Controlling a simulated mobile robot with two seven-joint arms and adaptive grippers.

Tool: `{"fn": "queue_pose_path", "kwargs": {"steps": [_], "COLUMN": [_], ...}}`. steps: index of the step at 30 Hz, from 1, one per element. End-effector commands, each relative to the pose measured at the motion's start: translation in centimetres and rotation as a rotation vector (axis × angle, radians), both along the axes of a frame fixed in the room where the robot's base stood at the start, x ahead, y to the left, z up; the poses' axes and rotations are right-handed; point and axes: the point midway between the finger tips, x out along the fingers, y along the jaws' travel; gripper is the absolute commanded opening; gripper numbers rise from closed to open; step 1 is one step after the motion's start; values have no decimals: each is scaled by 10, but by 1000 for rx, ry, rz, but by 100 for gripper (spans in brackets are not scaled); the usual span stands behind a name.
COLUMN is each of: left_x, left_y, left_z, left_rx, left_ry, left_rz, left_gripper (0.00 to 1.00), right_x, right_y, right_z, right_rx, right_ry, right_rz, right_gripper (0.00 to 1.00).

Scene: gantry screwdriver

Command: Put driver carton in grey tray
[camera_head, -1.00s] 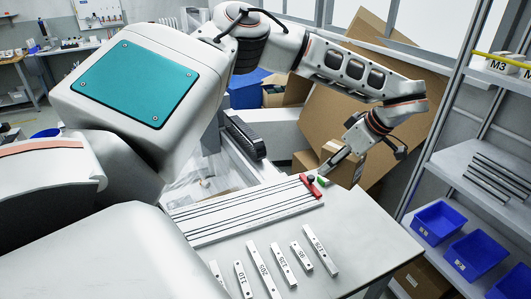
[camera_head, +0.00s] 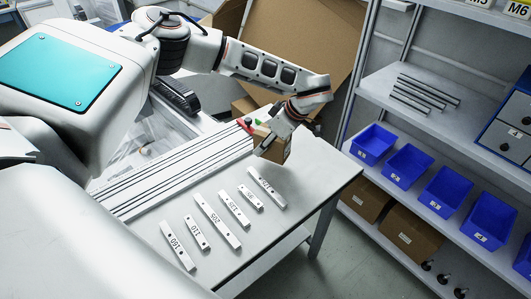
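My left arm reaches in from the upper left. Its gripper (camera_head: 270,150) is low at the far right part of the white table (camera_head: 300,195). A small brown carton (camera_head: 262,136) shows at the gripper, partly hidden behind its fingers. I cannot tell whether the fingers are closed on the carton or only in front of it. I cannot make out a grey tray in this view. My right gripper is not in view.
Several numbered pale bars (camera_head: 218,222) lie on the table, beside long rails (camera_head: 170,165) with a red end piece (camera_head: 245,125). Blue bins (camera_head: 408,166) stand on the right shelf; grey rods (camera_head: 425,92) lie above. A large open cardboard box (camera_head: 285,45) is behind the arm.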

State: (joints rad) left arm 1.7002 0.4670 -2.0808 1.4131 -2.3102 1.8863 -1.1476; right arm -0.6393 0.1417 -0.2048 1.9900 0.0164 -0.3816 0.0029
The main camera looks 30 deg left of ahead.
Motion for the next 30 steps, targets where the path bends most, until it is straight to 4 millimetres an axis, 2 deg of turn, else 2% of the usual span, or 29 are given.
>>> {"fn": "queue_pose_path", "kwargs": {"steps": [9,20,21,23,30], "left_x": [-1,0,0,0,-1], "left_y": [0,0,0,0,0], "left_z": [-40,-43,-44,-43,-43], "left_rx": [1,1,1,1,1], "left_ry": [3,0,1,1,1], "left_rz": [1,0,0,0,0], "left_gripper": [10,10,42,57,57], "right_x": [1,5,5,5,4], "right_y": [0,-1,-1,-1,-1], "right_z": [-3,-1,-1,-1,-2], "right_rx": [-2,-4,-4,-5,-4], "right_ry": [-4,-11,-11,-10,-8], "right_rz": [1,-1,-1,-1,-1], "right_gripper": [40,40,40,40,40]}}
